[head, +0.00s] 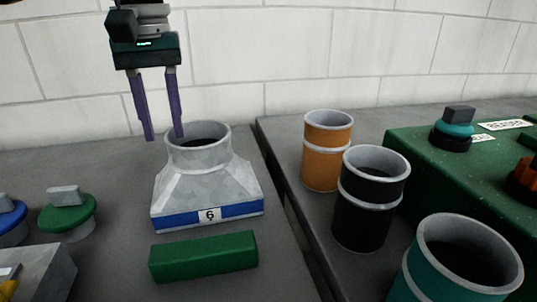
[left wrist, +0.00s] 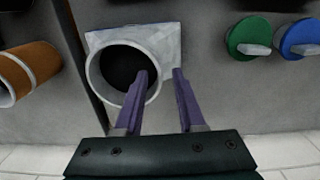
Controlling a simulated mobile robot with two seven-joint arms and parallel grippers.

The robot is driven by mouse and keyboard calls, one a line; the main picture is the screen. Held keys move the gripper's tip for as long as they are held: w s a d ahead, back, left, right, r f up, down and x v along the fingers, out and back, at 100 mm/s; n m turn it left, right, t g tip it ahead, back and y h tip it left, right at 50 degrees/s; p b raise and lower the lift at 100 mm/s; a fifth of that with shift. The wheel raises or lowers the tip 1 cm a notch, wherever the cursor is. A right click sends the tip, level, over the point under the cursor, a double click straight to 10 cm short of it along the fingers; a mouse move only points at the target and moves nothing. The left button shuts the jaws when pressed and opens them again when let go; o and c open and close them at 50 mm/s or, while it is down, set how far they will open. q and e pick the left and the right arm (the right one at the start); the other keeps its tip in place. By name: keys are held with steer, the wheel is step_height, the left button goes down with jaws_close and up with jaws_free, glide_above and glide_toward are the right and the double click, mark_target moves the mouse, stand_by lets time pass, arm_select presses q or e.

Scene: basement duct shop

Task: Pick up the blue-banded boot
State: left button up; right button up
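The blue-banded boot (head: 208,178) is a grey metal transition piece with a round collar on top, a flared square base, a blue band and a label reading 6. It stands upright on the grey bench. My left gripper (head: 164,138) points down above it, with two purple fingers spread apart and nothing between them. In the left wrist view, the boot's round collar (left wrist: 92,76) shows, and one fingertip of my left gripper (left wrist: 164,72) overlaps the opening while the other lies to the right of the collar. Whether a finger is inside the collar I cannot tell. My right gripper is not in view.
A green bar (head: 204,257) lies in front of the boot. A green-capped knob (head: 68,211) and a blue one (head: 10,220) stand left. Orange (head: 327,160), black (head: 362,222) and teal (head: 425,275) cylinders stand right, past a gap in the bench. A green case (head: 420,160) is behind them.

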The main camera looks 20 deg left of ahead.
mark_target(167, 136)
arm_select(q)
steer(key=shift+w+f, duration=0.15)
steer(key=shift+f, duration=1.4)
jaws_close()
